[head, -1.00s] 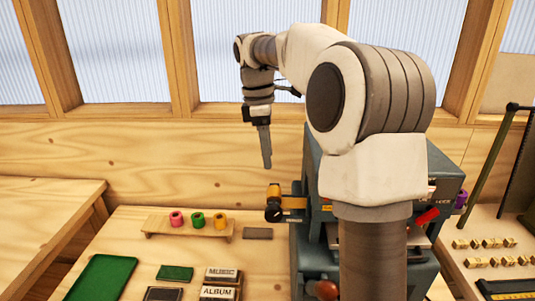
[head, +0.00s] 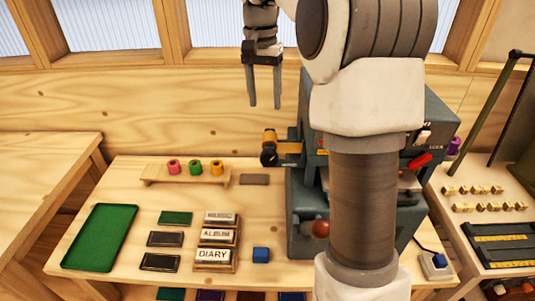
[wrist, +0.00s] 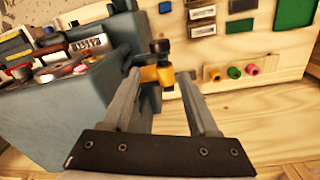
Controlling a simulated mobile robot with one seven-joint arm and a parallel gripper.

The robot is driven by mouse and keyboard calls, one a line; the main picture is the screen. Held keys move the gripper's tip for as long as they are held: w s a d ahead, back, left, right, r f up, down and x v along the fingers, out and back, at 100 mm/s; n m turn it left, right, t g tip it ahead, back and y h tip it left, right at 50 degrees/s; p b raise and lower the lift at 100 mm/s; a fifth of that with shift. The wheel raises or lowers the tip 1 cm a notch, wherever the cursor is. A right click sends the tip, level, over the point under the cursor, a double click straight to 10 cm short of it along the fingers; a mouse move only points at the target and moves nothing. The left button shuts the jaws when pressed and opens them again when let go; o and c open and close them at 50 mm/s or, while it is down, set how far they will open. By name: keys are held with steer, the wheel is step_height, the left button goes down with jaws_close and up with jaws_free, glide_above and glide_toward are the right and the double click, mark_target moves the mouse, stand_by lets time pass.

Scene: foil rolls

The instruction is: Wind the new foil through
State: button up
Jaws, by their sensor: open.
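A teal-grey foil press (head: 302,215) stands on the bench, partly hidden behind my arm. A gold foil roll (head: 269,136) sits on a bracket at its upper left; it also shows in the wrist view (wrist: 150,75), between and beyond my fingers. A purple roll (head: 453,146) shows at the press's right side. Pink (head: 173,167), green (head: 195,167) and yellow (head: 217,167) rolls stand on a small wooden rack (head: 160,181). My gripper (head: 265,104) is open and empty, fingers down, above the gold roll in the picture; its contact with anything is not seen.
A green tray (head: 100,237), dark pads (head: 165,239) and labelled blocks (head: 216,236) lie on the bench left of the press. A blue cube (head: 261,254) sits near its base. A red lever (head: 419,161) sticks out at the right. The bench between rack and tray is clear.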

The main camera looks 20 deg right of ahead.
mark_target(268, 151)
steer(key=f+m, duration=0.9)
steer(key=f, duration=0.2)
steer(key=f+m, duration=0.5)
steer(key=f, duration=0.1)
steer(key=shift+s+d+f+m+y, duration=0.1)
steer(key=shift+d+f+m+y, duration=0.1)
steer(key=shift+d+m+y, duration=0.1)
jaws_close()
